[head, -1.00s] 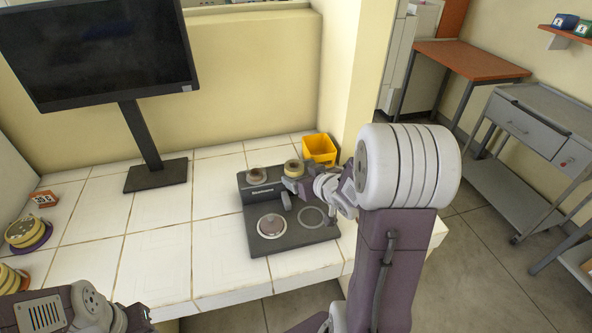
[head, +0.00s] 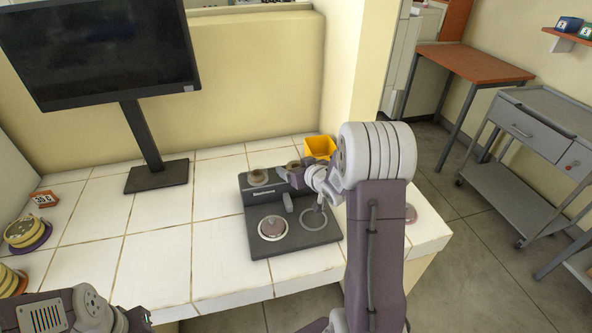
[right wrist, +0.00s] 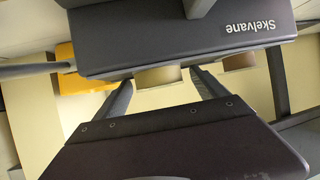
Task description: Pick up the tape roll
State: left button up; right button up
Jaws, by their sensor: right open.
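A tan tape roll sits on the raised back ledge of the dark device (head: 320,236), at its right, and is mostly behind my right gripper (head: 286,174) in the head view. In the right wrist view this roll (right wrist: 158,77) shows between the two open fingers of my right gripper (right wrist: 162,80); I cannot tell whether they touch it. A second tan roll (head: 257,178) sits at the left of the ledge and also shows in the right wrist view (right wrist: 238,62), outside the fingers. Only part of my left arm shows at the lower left; its gripper is out of view.
A yellow bin (head: 319,147) stands just behind the device, near the wall corner. A round lidded piece (head: 272,228) lies on the device's front plate. A monitor (head: 105,50) stands at the left back. Yellow rolls (head: 24,231) lie at the left edge. The tiled middle is clear.

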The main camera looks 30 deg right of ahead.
aim_at(296, 165)
jog(key=c, duration=1.4)
jog(key=shift+r, duration=0.1)
jog(key=shift+c, duration=0.2)
notch_tip(296, 165, up, 5)
jog(key=shift+w+d+f+p, duration=0.1)
jog(key=shift+p, duration=0.85)
jog(key=w+d+r+p, duration=0.6)
jog(key=w+d, duration=0.2)
